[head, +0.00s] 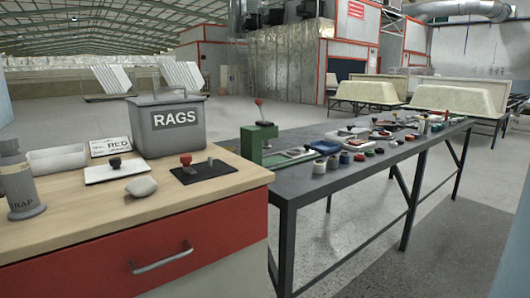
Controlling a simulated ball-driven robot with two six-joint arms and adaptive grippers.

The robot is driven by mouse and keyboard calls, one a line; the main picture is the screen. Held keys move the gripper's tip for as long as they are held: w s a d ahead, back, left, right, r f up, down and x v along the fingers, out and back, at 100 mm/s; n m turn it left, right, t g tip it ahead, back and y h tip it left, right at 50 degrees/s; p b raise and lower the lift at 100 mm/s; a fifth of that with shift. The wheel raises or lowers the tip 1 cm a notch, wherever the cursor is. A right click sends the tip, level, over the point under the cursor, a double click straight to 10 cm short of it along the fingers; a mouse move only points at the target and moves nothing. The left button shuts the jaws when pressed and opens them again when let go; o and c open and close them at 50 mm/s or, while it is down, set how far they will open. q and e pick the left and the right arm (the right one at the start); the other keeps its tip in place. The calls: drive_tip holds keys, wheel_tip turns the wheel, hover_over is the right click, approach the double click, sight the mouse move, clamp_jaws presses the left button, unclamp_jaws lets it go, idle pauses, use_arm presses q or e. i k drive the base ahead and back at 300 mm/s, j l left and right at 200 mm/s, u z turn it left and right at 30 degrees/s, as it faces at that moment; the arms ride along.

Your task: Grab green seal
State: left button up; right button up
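No thing that I can clearly tell as a green seal shows in the head view. The plainest green thing is a green block-like device (259,144) at the near left end of the long grey table (340,182), with a red-topped lever (259,103) above it. Several small round pieces in white, blue, red and dark colours lie along that table, among them a white and blue one (319,166); the farther ones are too small to make out. Neither of my grippers is in view.
A wooden-topped cabinet (140,215) with a red drawer stands front left. On it are a grey RAGS bin (168,125), a black-knobbed stamp (115,162), a red-knobbed one (186,160), a grey lump (141,187) and a grey cylinder (18,180). Open floor lies behind.

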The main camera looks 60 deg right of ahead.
sight(369, 153)
drive_tip(key=z, duration=2.45)
drive_tip(key=u, duration=0.7)
drive_tip(key=i+l+u, duration=0.2)
drive_tip(key=l+u, duration=0.2)
drive_tip(key=i+l+u, duration=0.15)
drive_tip(key=l+u, duration=0.25)
drive_tip(key=i+l+u, duration=0.1)
drive_tip(key=l+u, duration=0.35)
